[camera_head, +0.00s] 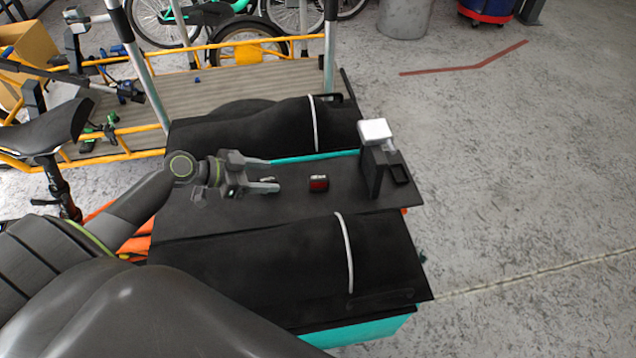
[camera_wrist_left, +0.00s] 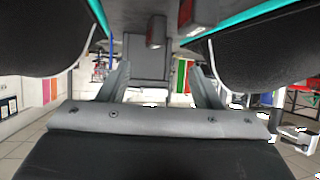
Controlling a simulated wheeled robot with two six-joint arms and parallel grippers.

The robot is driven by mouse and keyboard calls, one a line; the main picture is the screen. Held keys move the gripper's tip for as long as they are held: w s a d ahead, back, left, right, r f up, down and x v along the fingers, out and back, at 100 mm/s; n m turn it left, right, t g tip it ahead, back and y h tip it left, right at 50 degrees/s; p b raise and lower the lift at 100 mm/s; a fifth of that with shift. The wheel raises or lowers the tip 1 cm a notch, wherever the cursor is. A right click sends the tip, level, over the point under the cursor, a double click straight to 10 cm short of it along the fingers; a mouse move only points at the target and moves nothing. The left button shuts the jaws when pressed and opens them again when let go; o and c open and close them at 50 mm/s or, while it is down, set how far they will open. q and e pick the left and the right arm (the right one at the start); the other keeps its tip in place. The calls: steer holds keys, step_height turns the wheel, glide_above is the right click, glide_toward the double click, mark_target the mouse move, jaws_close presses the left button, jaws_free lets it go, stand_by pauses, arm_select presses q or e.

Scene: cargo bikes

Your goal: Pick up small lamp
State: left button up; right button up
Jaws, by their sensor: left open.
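A small lamp-like block (camera_head: 318,183), dark with a red face, sits on the flat black deck (camera_head: 290,205) of a cargo bike. My left gripper (camera_head: 272,175) is open and points right, low over the deck, to the left of this block. A small pale item (camera_head: 267,179) shows near its fingertips; I cannot tell what it is. In the left wrist view, which looks upside down, the open gripper (camera_wrist_left: 162,82) shows below two small blocks with red parts, one nearer (camera_wrist_left: 195,14) and one farther (camera_wrist_left: 156,30). Nothing is seen held. My right gripper is not in view.
A black upright holder with a white top (camera_head: 376,130) stands at the deck's right end. Black padded rolls with white straps flank the deck, behind (camera_head: 260,128) and in front (camera_head: 290,255). A yellow-railed cargo bike (camera_head: 190,95) stands behind. Grey floor lies open at right.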

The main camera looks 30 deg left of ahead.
mark_target(317, 178)
arm_select(q)
steer(key=x, duration=1.1)
steer(key=shift+w+d+r+p, duration=0.1)
steer(key=shift+w+d+p, duration=0.05)
steer(key=shift+p, duration=0.15)
steer(key=w+d, duration=0.1)
steer(key=w+d+p, duration=0.1)
steer(key=d, duration=0.1)
steer(key=shift+w+d+f, duration=0.2)
steer(key=shift+w+f, duration=0.1)
steer(key=shift+f, duration=0.1)
steer(key=shift+w+d+f, duration=0.3)
steer(key=shift+w, duration=0.05)
steer(key=c, duration=1.3)
